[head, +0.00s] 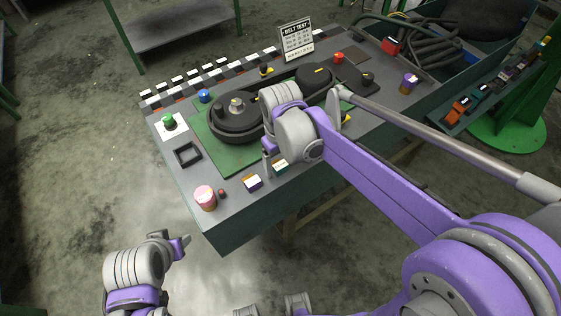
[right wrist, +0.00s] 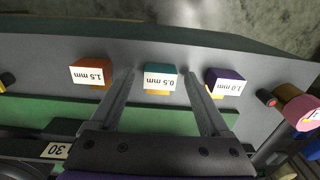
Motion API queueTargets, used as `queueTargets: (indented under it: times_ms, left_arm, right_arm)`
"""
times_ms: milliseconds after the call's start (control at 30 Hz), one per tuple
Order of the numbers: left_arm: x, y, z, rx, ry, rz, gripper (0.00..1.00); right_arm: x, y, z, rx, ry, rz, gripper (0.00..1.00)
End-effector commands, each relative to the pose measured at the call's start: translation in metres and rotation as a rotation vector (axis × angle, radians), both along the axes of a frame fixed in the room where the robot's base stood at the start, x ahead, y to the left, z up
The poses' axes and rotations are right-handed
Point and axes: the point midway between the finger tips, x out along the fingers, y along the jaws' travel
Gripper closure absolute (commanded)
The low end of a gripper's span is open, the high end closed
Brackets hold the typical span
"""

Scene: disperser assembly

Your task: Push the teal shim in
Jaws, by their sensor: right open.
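The teal shim (right wrist: 161,79), labelled 0.5 mm, is a small block with a white label and a yellow part at its base. In the right wrist view it stands between the fingertips of my right gripper (right wrist: 158,76), which is open, with a gap to each finger. In the head view the shim (head: 280,166) is at the table's front edge, partly hidden by my right gripper (head: 269,160), which is above the table edge. My left gripper (head: 181,245) hangs off the table at lower left; its jaws do not show clearly.
A purple 1.0 mm shim (right wrist: 226,81) and an orange 1.5 mm shim (right wrist: 91,73) flank the teal one. A black belt housing (head: 221,137) sits on the green plate (head: 225,165). A pink cylinder (head: 205,198) stands at the near corner. The floor at left is clear.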

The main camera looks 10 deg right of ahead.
Motion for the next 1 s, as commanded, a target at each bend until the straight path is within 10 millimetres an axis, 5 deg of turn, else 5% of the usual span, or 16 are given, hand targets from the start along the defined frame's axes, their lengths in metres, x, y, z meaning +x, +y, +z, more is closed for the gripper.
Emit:
queueTargets:
  times_ms: [67,500,1000]
  left_arm:
    - [0.0000,0.0000,0.0000,0.000,0.000,0.000,0.50]
    - [0.0000,0.0000,0.0000,0.000,0.000,0.000,0.50]
    - [0.0000,0.0000,0.0000,0.000,0.000,0.000,0.50]
  right_arm:
    - [0.0000,0.0000,0.0002,0.000,0.000,0.000,0.22]
    - [0.0000,0.0001,0.0004,0.000,0.000,0.000,1.00]
    - [0.0000,0.0000,0.0005,0.000,0.000,0.000,1.00]
